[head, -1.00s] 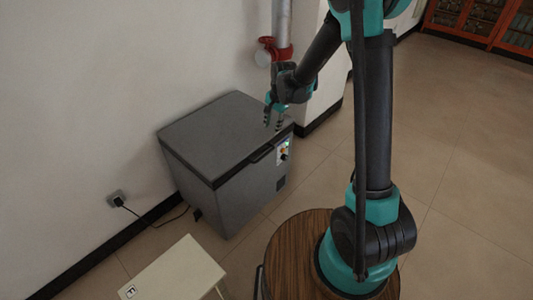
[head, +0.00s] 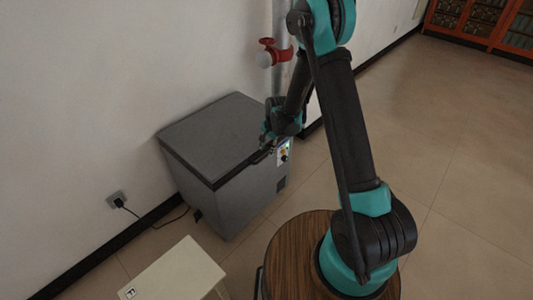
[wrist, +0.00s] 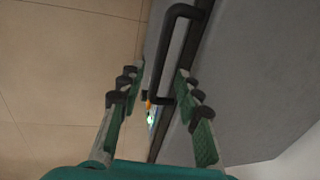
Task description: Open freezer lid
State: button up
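The grey chest freezer (head: 232,195) stands against the wall in the head view, with its flat lid (head: 212,132) shut. A dark bar handle (wrist: 168,45) on the lid's front edge shows in the wrist view, ahead of and between the fingers. My gripper (wrist: 158,92) is open there, its two green fingers spread apart with nothing between the pads that I can see gripped. In the head view my gripper (head: 267,140) is at the lid's front right edge, partly hiding the handle. Whether a finger touches the handle cannot be told.
A control panel (head: 283,151) with lit buttons is on the freezer's front right. A red valve (head: 273,52) and pipe are on the wall behind. A pale small table (head: 175,272) stands in front left. A cord runs to a wall socket (head: 116,199). Floor at right is clear.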

aim_at(266, 155)
jog(key=shift+w+a+f, duration=0.1)
jog(key=shift+a+f, duration=0.05)
jog(key=shift+f, duration=0.7)
jog(key=shift+w+a+f, duration=0.1)
jog(key=shift+f, duration=0.75)
grip_shut()
